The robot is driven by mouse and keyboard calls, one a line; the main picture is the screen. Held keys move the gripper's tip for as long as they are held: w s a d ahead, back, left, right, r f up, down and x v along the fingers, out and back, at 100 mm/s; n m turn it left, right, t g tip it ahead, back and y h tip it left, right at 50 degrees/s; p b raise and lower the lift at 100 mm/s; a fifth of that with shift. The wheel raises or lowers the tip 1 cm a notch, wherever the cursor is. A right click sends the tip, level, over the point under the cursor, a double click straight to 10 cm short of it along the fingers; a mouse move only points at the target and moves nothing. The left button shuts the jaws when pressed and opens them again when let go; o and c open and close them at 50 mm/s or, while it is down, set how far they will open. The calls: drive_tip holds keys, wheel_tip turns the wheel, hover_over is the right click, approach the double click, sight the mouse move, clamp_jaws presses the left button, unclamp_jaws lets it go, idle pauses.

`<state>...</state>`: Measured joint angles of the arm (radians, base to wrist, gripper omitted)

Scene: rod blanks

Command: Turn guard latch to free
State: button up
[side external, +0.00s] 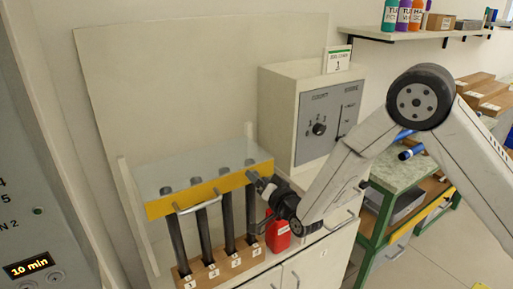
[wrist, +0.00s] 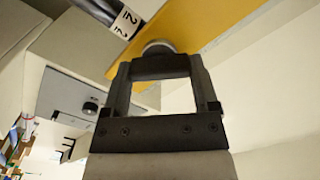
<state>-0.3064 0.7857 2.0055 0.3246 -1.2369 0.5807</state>
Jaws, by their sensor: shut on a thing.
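The guard (side external: 215,188) is a clear cover with a yellow front bar and a pale handle (side external: 200,205). My gripper (side external: 262,186) is at the right end of this bar in the side view. In the wrist view, my gripper (wrist: 158,62) has its fingers on either side of a grey round latch knob (wrist: 157,46) against the yellow bar (wrist: 185,30). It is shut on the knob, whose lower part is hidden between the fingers. The latch's turned position cannot be told. A white label with black marks (wrist: 125,20) shows beside the bar.
Several dark rods (side external: 204,235) stand upright in a numbered wooden rack (side external: 225,264) under the guard. A control box (side external: 318,125) with a dial stands behind at the right. A red container (side external: 278,237) is close below my gripper. A green-framed bench (side external: 405,185) stands further right.

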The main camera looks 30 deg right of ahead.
drive_tip(key=m, duration=0.5)
drive_tip(key=shift+m, duration=0.3)
drive_tip(key=shift+d+f+m, duration=0.1)
drive_tip(key=shift+f+m, duration=0.05)
drive_tip(key=shift+m, duration=2.05)
drive_tip(key=o, duration=1.1)
drive_tip(key=shift+s, duration=0.15)
drive_tip(key=shift+s, duration=3.75)
drive_tip(key=shift+d, duration=0.1)
